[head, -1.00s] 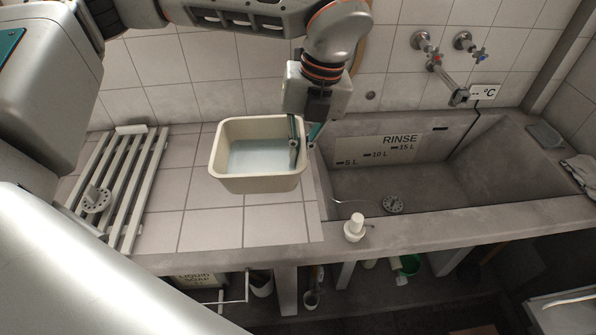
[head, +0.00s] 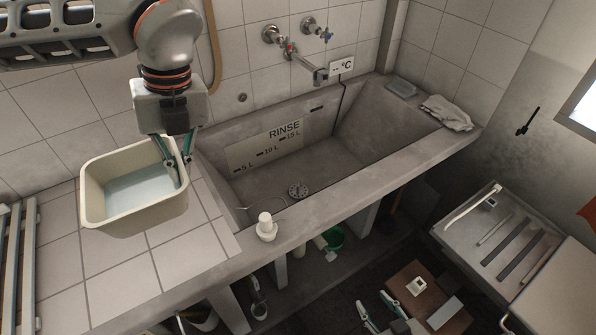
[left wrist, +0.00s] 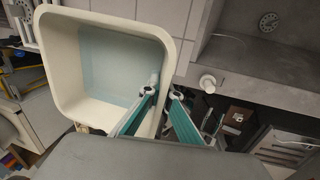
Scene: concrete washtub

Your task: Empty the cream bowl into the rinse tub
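The cream bowl (head: 100,208) stands upright on the tiled counter at the left of the head view, with pale bluish water (head: 140,192) in it. It also shows in the left wrist view (left wrist: 62,75). My left gripper (head: 183,162) comes down at the bowl's right side, one finger inside and one outside the wall; it looks shut on the rim. The concrete rinse tub (head: 335,165), marked RINSE with litre lines, lies just right of the bowl; its floor and drain are visible. My right gripper (head: 378,312) is low at the bottom of the head view, fingers apart and empty.
A white-capped bottle or stopper (head: 266,228) stands on the tub's front ledge. A tap (head: 312,72) projects over the tub from the back wall. A folded cloth (head: 447,113) lies on the far right ledge. A slatted rack (head: 18,245) is at the left.

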